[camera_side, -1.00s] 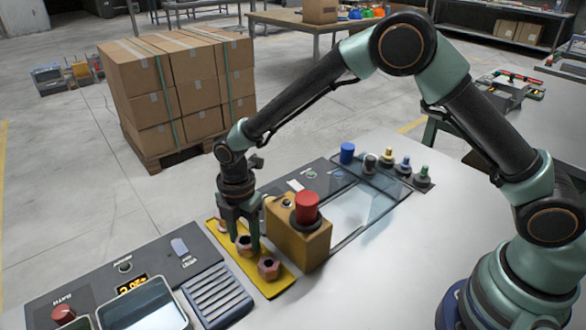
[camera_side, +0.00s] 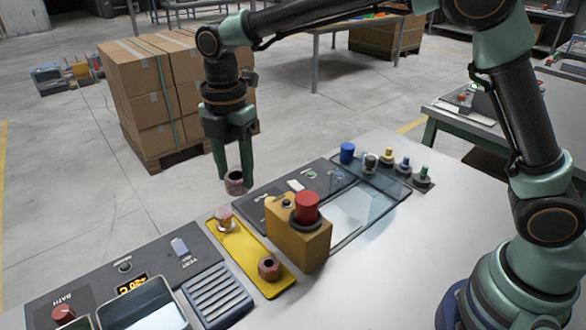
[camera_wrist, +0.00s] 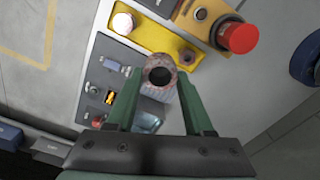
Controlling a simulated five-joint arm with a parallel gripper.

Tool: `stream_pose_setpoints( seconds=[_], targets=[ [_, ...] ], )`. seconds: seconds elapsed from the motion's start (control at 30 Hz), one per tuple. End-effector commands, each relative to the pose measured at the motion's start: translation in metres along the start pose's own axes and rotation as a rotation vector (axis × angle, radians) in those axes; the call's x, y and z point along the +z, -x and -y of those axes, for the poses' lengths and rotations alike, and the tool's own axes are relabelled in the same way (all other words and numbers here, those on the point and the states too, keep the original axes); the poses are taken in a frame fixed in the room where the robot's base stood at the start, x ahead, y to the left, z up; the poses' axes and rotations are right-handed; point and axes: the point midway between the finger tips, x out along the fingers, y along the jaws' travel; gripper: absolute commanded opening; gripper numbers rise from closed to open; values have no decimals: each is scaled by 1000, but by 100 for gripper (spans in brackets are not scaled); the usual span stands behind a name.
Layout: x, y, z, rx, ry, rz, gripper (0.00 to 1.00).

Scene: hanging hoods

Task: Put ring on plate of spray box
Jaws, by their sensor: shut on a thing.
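An orange-yellow box with a red button (camera_side: 306,207) stands between the tray and the glass enclosure. Several coloured knobbed pieces (camera_side: 388,162) stand behind the enclosure. A bath unit (camera_side: 145,300) is at the left front. The white bench (camera_side: 400,270) is bare at right.

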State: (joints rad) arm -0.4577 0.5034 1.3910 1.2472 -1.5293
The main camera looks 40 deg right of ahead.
Motion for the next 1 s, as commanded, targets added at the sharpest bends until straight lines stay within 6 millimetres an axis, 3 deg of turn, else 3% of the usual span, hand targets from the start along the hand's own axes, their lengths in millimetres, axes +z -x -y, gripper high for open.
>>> stream_pose_setpoints(
  seconds=[0.6, 1.0],
  targets=[
    [0, 82, -1, 4, 0, 0, 0],
    [68, 86, 41, 1, -62, 0, 0]
  ],
)
